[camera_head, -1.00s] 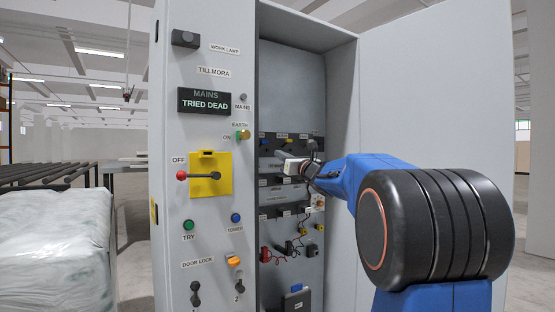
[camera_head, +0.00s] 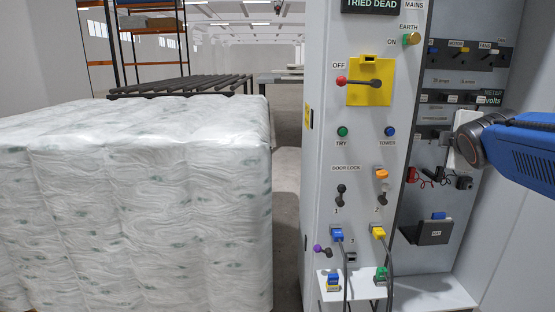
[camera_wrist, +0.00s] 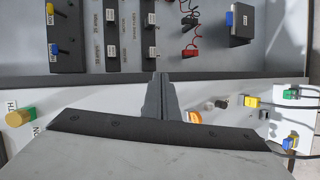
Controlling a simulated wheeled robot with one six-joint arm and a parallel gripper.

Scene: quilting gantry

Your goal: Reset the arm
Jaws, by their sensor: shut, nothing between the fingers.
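My gripper (camera_wrist: 161,88) shows in the wrist view with its dark fingers together and nothing between them. It is in front of the open electrical cabinet (camera_head: 335,215), over the edge between the front panel and the inner bay. In the head view my blue arm comes in from the right, and its end is in front of the bay. The fingertips are not clear there. The yellow isolator plate (camera_head: 371,95) has its red-knobbed handle lying level towards OFF. The cut-off display (camera_head: 371,4) reads TRIED DEAD.
Red test leads (camera_head: 411,175) and a dark box (camera_head: 433,232) are inside the bay. Blue (camera_head: 337,234) and yellow (camera_head: 378,232) plugs with cables are low on the panel, above a small shelf. Wrapped white bales (camera_head: 140,200) fill the left. A narrow floor gap lies between.

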